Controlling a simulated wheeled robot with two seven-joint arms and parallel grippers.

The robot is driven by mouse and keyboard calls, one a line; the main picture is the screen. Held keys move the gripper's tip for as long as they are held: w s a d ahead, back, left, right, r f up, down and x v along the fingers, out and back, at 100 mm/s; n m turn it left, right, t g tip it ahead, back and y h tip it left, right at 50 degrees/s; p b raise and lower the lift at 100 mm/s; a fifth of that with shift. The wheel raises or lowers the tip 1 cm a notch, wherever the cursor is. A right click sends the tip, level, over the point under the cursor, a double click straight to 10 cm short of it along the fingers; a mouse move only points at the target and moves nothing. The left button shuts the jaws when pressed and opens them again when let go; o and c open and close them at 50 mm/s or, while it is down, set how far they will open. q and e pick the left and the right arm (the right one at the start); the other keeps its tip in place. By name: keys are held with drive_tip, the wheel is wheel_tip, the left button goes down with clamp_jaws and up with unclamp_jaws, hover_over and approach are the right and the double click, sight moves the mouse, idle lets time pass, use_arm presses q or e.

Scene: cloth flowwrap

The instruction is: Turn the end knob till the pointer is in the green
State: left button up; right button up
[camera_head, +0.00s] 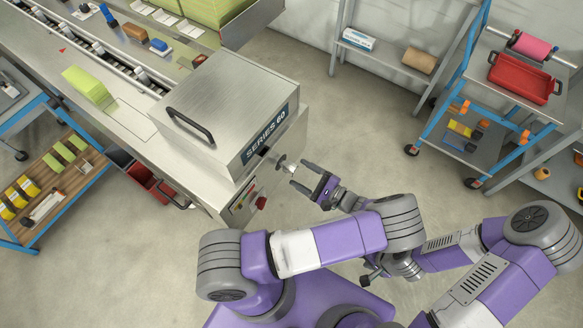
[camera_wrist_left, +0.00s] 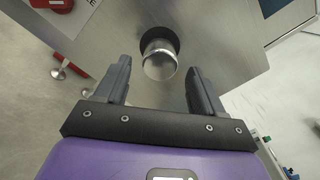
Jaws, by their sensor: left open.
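The end knob (camera_head: 283,162) is a round metal knob on the end face of the steel SERIES 60 machine (camera_head: 225,105). In the left wrist view the knob (camera_wrist_left: 159,64) has a bright metal rim and a dark collar behind it. My left gripper (camera_head: 298,175) is open in front of the knob. In the left wrist view its fingers (camera_wrist_left: 159,80) stand on either side of the knob, with gaps visible on both sides. I cannot make out the pointer or a green zone. My right gripper (camera_head: 370,273) is partly hidden beside my arm; its jaws are unclear.
A small control panel (camera_head: 243,201) with a red knob (camera_head: 261,203) sits beside the end knob. A blue-framed cart (camera_head: 468,120) with a red tray (camera_head: 522,80) stands at the right. The floor between machine and cart is clear.

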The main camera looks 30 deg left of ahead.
sight(291, 169)
use_arm(q)
drive_tip(key=shift+w+a, duration=0.15)
drive_tip(key=shift+a, duration=2.2)
drive_tip(key=shift+c, duration=0.3)
drive_tip(key=c, duration=1)
drive_tip(key=shift+o, duration=0.2)
